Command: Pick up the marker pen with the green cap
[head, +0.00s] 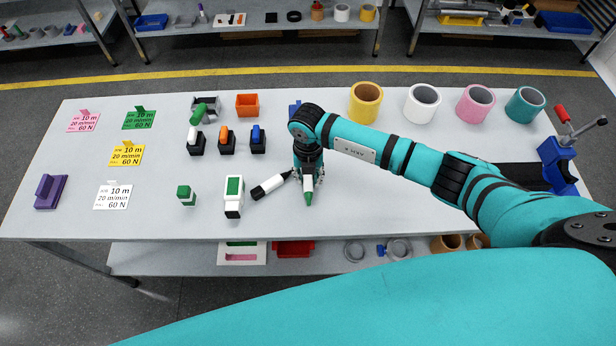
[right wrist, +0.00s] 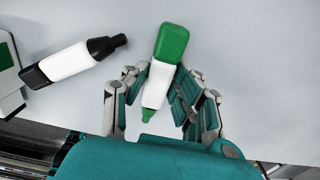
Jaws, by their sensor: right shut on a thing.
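The marker pen with the green cap (right wrist: 170,43) has a white body and a narrow green end. In the right wrist view it lies between the fingers of my right gripper (right wrist: 160,80), which is shut on its white body. In the head view my right gripper (head: 308,177) points down at the table, and the pen's green part (head: 308,198) shows at the front of the fingers. The rest of the pen is mostly hidden there. I cannot tell whether the pen touches the table. My left gripper is not in view.
A white marker with black ends (head: 268,187) lies close left of the right gripper. A green-and-white block (head: 233,200) stands further left. Colored rolls, such as the yellow one (head: 366,103), line the back. The front right of the table (head: 400,210) is clear.

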